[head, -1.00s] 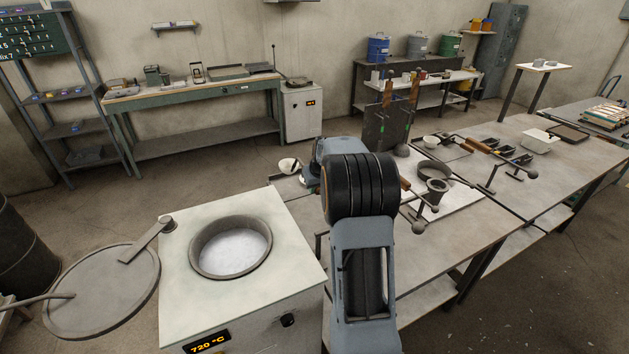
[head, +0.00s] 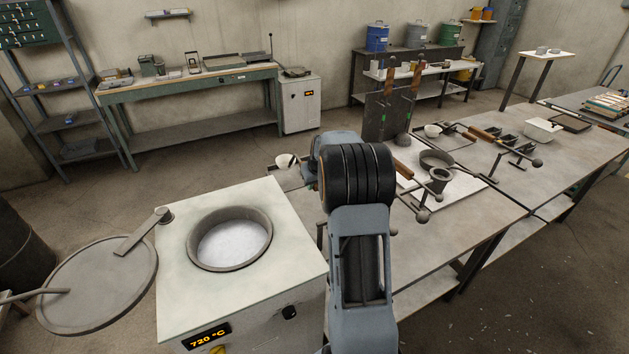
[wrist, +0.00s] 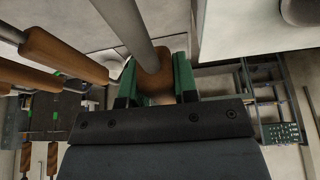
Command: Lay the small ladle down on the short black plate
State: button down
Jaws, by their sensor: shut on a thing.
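In the wrist view my gripper (wrist: 155,92) is shut on the brown wooden handle (wrist: 148,78) of a tool with a grey metal shaft (wrist: 128,22). The shaft runs out of the top of the picture, so the bowl end is out of sight. In the head view my own arm hides the gripper and the held ladle. A dark flat surface with a small white bowl (head: 286,160) lies left of my arm. I cannot tell which is the short black plate.
A furnace (head: 177,262) reading 720 °C, with an open round pot (head: 230,212) of bright melt, stands left of my arm. A dark upright rack (head: 378,118) stands behind. Long-handled tools and a ring mould (head: 440,176) crowd the bench. Its front right part is clear.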

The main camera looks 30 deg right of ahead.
jog(key=shift+f+b, duration=1.3)
jog(key=shift+f, duration=1)
jog(key=shift+f+b, duration=0.3)
jog(key=c, duration=1.1)
grip_release()
jog(key=o, duration=0.3)
jog(key=b+v, duration=0.1)
jog(key=v, duration=1.2)
jog(key=shift+s+r, duration=0.1)
jog(key=shift+r, duration=0.15)
notch_tip(320, 180, up, 7)
jog(key=p, duration=0.5)
jog(key=shift+r, duration=0.1)
